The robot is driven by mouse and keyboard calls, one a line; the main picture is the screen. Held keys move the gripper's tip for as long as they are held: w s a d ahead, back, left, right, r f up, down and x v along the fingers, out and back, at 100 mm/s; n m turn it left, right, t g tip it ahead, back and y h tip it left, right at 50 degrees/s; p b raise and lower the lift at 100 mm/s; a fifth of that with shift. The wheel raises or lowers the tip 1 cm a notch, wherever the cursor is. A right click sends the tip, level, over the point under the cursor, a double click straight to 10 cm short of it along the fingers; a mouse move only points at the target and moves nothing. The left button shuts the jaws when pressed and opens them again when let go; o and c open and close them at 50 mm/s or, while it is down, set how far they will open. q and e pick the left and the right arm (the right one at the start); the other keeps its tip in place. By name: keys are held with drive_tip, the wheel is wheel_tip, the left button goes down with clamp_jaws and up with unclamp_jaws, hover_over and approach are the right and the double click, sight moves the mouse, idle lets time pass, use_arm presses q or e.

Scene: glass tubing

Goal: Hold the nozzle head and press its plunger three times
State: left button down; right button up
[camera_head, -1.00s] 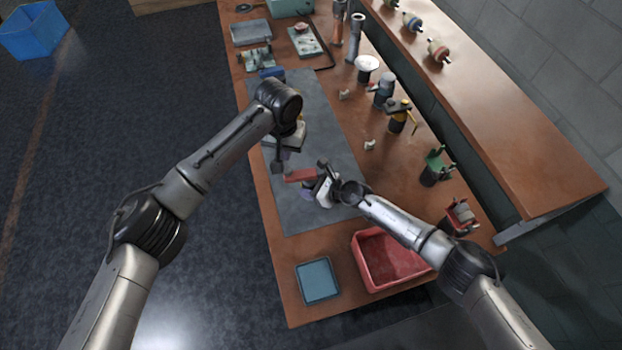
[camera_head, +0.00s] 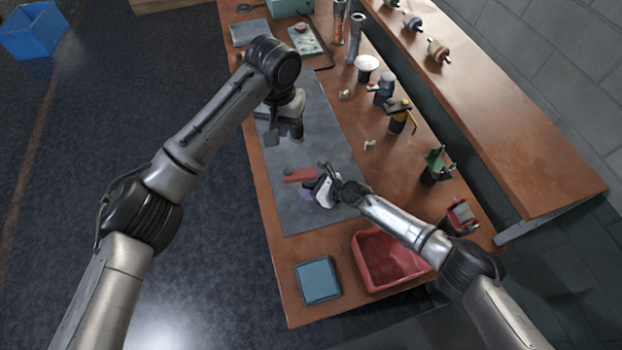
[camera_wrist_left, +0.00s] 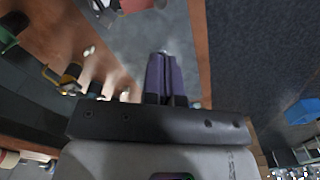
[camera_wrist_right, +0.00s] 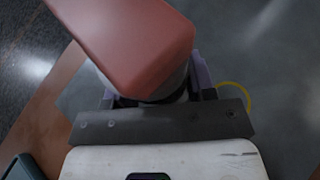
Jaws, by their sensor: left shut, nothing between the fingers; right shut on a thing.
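The nozzle head shows as a red block (camera_head: 300,175) over the grey mat (camera_head: 310,218) in the head view. My right gripper (camera_head: 318,190) is shut on it and holds it from the right. In the right wrist view the red nozzle head (camera_wrist_right: 130,40) fills the upper middle, with a grey round part below it between the fingers. Its plunger cannot be made out clearly. My left gripper (camera_head: 290,133) is over the mat, farther back and apart from the nozzle head. In the left wrist view its purple fingers (camera_wrist_left: 165,78) are together and empty.
A red bin (camera_head: 362,268) and a blue tray (camera_head: 317,282) stand at the bench's near end. Several tools and holders, such as the green one (camera_head: 437,165), line the right side. A raised shelf (camera_head: 500,120) runs behind them. The mat's middle is clear.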

use_arm(q)
drive_tip(key=shift+r, duration=1.55)
use_arm(e)
drive_tip(key=o, duration=0.8)
drive_tip(key=shift+r, duration=0.1)
